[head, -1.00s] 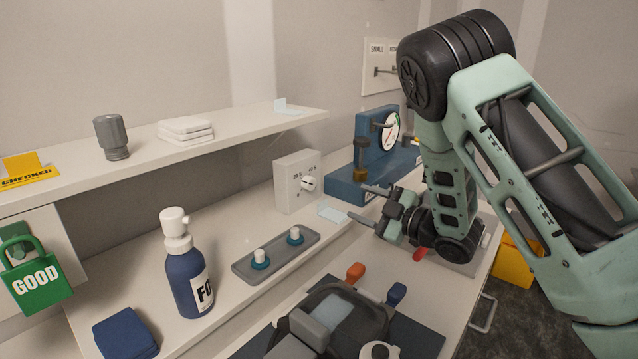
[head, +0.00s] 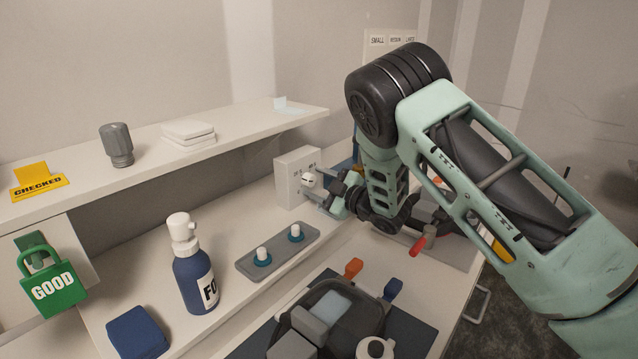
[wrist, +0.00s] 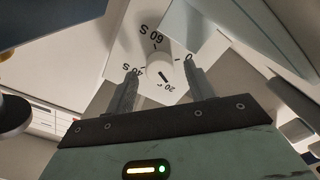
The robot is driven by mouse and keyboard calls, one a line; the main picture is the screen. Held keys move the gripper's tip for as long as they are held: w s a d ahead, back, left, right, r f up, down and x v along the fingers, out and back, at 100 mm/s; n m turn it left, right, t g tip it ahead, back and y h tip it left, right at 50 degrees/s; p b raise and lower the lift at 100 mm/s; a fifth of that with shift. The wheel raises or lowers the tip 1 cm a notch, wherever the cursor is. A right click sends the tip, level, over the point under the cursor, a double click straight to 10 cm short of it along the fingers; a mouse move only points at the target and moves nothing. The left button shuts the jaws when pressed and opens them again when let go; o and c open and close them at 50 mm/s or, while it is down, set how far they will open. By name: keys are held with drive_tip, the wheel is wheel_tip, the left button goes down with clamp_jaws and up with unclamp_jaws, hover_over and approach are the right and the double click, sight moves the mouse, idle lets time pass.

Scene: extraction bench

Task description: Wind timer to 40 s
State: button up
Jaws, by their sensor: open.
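The timer is a white box (head: 292,180) on the bench against the back, with a round white knob (head: 309,180) on its face. In the wrist view the dial face (wrist: 185,45) carries the marks 0, 20, 40 S and 60 S around the knob (wrist: 157,71). A dark line on the knob appears to point toward 20. My gripper (wrist: 161,76) is open, with one finger on each side of the knob in the picture. I cannot tell whether the fingertips reach past it. In the head view my gripper (head: 328,192) is right in front of the timer.
A grey tray (head: 245,267) with two white-topped pegs lies in front of the timer. A blue bottle (head: 194,280) stands left of it. A shelf (head: 90,190) overhangs behind. A red-handled device (head: 420,243) sits below my arm.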

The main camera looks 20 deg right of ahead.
drive_tip(key=c, duration=1)
drive_tip(key=shift+o, duration=0.2)
idle(0.5)
drive_tip(key=o, duration=1)
drive_tip(key=shift+c, duration=0.2)
drive_tip(key=b+v, duration=0.5)
drive_tip(key=v, duration=1.2)
drive_tip(key=shift+s, duration=0.25)
drive_tip(key=shift+d, duration=0.15)
